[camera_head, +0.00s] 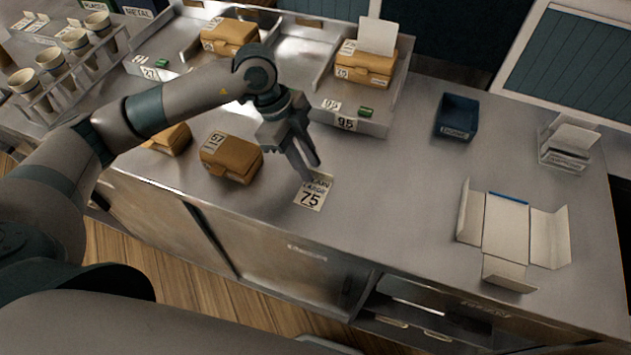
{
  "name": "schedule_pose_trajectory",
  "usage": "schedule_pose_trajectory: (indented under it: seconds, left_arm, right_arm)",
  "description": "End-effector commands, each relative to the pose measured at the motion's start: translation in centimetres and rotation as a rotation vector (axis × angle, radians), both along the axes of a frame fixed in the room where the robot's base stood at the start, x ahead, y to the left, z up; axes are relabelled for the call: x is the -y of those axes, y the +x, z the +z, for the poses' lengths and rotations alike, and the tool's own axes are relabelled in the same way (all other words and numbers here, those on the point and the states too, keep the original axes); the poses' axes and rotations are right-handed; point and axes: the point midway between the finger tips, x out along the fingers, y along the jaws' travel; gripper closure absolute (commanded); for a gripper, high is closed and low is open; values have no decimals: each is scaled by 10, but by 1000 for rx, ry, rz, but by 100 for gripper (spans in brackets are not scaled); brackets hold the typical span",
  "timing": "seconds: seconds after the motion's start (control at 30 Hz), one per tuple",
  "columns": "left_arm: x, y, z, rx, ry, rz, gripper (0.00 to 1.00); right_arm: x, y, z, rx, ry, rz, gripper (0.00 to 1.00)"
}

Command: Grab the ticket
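The ticket (312,193) is a white paper slip with a large black "75", lying on the steel counter near its front edge. My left gripper (311,172) points down at the ticket's far end, and its fingertips cover part of the upper print. Its two fingers look apart, with nothing seen held between them. Whether the fingertips touch the paper cannot be told. My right gripper is not in view.
A brown box marked 57 (231,158) stands just left of the ticket, with another box (168,139) beyond it. Metal trays (377,128) with boxes stand behind. An unfolded carton (506,229) and a blue bin (457,117) are at right. Counter between is clear.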

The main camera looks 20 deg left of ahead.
Motion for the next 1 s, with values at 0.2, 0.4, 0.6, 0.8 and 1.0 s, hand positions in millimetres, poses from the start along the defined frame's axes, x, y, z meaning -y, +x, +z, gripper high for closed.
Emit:
schedule_pose_trajectory:
  seconds: [0.2,0.4,0.6,0.8,1.0]
  left_arm:
    - [0,0,-1,0,0,0,75]
    - [0,0,0,0,1,0,75]
    - [0,0,0,0,1,0,100]
    - [0,0,0,0,1,0,100]
    - [0,1,2,1,1,-1,100]
  right_arm:
    - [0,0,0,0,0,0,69]
    - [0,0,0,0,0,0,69]
    - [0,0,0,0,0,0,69]
    - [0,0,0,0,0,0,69]
    - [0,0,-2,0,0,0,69]
